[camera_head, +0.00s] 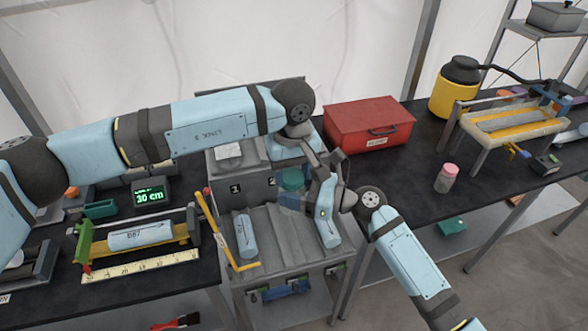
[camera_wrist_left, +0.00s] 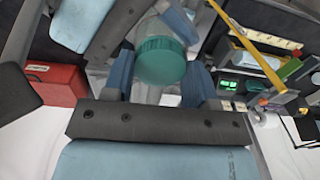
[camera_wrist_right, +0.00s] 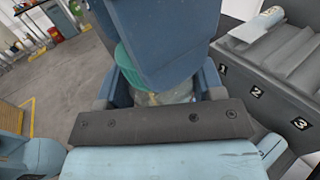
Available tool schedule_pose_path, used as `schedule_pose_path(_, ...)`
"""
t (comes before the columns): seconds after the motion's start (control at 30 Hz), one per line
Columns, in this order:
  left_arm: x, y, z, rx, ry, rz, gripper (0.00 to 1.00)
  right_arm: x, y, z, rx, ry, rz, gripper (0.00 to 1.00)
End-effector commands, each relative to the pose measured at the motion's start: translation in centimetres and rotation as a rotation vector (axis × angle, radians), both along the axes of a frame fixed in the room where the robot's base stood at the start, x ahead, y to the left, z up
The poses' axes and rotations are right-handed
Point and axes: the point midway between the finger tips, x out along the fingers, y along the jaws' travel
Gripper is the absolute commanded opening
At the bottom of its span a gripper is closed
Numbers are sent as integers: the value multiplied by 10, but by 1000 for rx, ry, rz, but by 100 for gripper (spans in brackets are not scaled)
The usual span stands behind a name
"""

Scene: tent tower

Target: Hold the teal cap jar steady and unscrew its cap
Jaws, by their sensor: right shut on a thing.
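The teal cap jar has a clear body and a teal cap (camera_head: 293,178); it is held above the grey bench between my two grippers. My right gripper (camera_wrist_right: 163,88) is shut on the jar's clear body (camera_wrist_right: 175,96), with a finger on each side. The cap (camera_wrist_right: 128,62) shows past the left arm's part, which hides some of the jar. My left gripper (camera_wrist_left: 160,78) is open, its blue fingers on either side of the cap (camera_wrist_left: 162,60). I cannot tell whether either finger touches the cap.
A red box (camera_head: 368,126) stands behind, to the right. A numbered grey block (camera_head: 241,187) and a grooved grey bench (camera_head: 275,232) lie close by. A yellow bar (camera_head: 221,226) sticks up at left. A pink-capped jar (camera_head: 446,178) stands on the right table.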

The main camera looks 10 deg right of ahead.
Motion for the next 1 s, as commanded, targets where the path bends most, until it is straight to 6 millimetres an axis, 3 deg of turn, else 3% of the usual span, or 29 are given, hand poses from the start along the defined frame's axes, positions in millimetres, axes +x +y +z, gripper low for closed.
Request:
schedule_pose_path(0.2,-3,-6,2,-14,-2,9,23,-4,7,1,3,-1,15,0)
schedule_pose_path(0.33,-2,-8,3,-17,-2,154,24,-5,8,1,3,-1,18,0)
schedule_pose_path(1.0,9,-3,4,-16,-7,1663,24,-6,9,2,5,-2,22,0)
